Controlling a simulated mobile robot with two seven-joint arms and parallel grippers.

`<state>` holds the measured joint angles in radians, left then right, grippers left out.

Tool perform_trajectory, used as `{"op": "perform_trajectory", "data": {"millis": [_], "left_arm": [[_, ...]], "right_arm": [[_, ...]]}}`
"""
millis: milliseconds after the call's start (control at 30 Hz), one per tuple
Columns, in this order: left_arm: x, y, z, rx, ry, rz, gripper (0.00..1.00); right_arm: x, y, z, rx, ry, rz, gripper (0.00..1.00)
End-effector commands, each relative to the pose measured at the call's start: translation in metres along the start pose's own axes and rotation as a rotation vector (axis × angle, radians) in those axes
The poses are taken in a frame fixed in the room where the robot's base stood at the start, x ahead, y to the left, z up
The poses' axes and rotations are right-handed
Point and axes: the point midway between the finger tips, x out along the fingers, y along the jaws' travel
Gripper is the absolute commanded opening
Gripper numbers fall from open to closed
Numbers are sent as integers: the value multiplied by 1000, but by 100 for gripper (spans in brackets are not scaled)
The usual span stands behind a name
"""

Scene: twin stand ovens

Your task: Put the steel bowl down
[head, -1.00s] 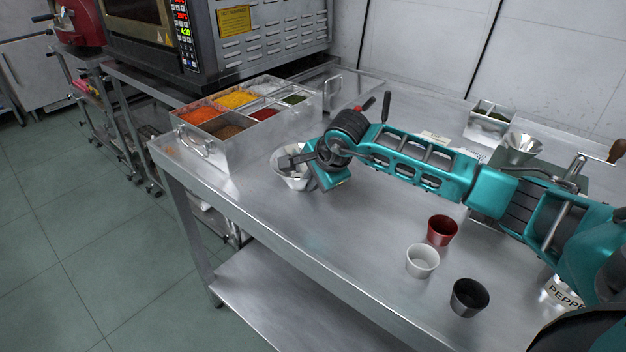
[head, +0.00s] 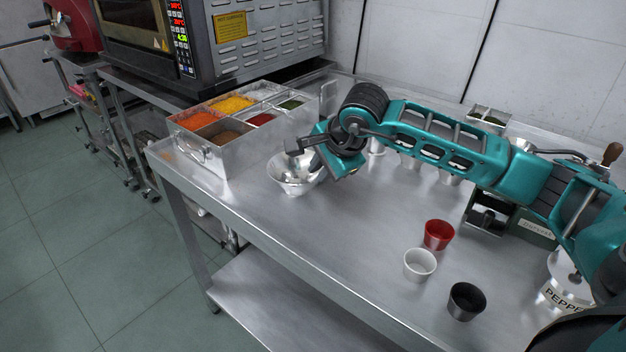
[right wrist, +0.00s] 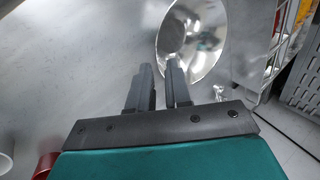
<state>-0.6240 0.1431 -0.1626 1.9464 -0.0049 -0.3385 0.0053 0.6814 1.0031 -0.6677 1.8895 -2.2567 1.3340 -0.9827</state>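The steel bowl (head: 291,178) is upright on the steel table, near its front edge and right of the spice container. In the right wrist view the bowl (right wrist: 205,35) lies just beyond the fingertips. My right gripper (head: 302,146) is at the bowl's far upper rim. In the right wrist view its two fingers (right wrist: 160,78) are apart, with a gap between them. One finger overlaps the bowl's near rim and the other is outside it. I cannot tell whether either touches the rim. My left gripper is not in view.
A spice container (head: 222,150) with several compartments stands left of the bowl, by an oven (head: 225,45). Red (head: 439,236), white (head: 420,266) and black (head: 467,302) cups and a pepper canister (head: 562,290) stand to the right. The table between bowl and cups is clear.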

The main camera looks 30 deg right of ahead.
Motion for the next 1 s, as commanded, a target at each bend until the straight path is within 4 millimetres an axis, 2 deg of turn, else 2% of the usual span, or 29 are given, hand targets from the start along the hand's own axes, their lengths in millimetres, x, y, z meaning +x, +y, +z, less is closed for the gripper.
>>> {"op": "perform_trajectory", "data": {"millis": [100,300,1000], "left_arm": [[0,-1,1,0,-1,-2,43],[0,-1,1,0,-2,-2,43],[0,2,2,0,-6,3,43]], "right_arm": [[-23,-1,-1,-1,2,-3,18],[-42,0,0,1,0,-1,18],[-45,0,0,1,-1,0,18]]}}
